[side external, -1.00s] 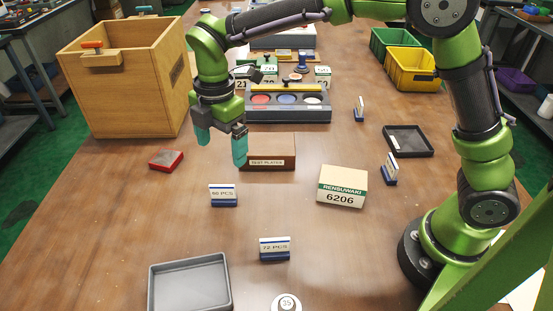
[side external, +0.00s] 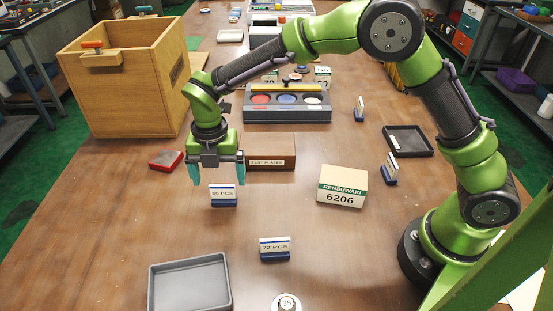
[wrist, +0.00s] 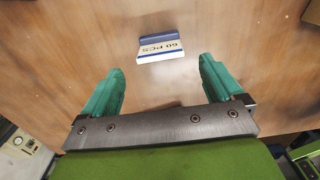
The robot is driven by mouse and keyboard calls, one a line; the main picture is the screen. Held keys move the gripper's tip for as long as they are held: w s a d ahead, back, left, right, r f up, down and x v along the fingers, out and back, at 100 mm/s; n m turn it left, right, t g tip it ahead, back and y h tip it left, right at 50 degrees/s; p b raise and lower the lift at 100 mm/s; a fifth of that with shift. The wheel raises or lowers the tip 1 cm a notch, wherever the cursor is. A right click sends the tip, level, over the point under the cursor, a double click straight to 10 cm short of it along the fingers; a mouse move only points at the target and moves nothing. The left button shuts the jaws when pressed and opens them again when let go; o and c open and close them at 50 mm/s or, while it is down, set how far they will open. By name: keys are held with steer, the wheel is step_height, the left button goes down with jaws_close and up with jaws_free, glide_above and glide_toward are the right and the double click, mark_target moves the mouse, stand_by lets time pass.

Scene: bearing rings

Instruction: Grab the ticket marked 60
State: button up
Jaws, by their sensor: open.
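The ticket marked 60 PCS (side external: 222,192) is a white card in a blue base, standing on the wooden table left of centre. The wrist view shows the same ticket (wrist: 161,50) ahead of the fingertips, across the gap between them. My gripper (side external: 216,174) is open and empty, with teal fingers pointing down, just behind and above the ticket in the side view. In the wrist view my gripper (wrist: 160,72) has its two fingers wide apart. No contact with the ticket shows.
A ticket marked 72 PCS (side external: 275,248) stands nearer. A brown test plates box (side external: 270,151) is close to the right finger. A red-topped block (side external: 166,160) lies left. A 6206 carton (side external: 342,187), a grey tray (side external: 189,285) and a wooden bin (side external: 118,90) stand around.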

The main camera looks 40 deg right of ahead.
mark_target(221, 185)
steer(key=shift+w+d+f, duration=0.1)
steer(key=shift+d+f, duration=0.05)
steer(key=shift+f, duration=1.45)
steer(key=shift+w+d+f, duration=0.1)
steer(key=shift+f, duration=1.45)
steer(key=shift+c, duration=0.2)
steer(key=c, duration=1.1)
steer(key=shift+c, duration=0.2)
steer(key=shift+r, duration=0.1)
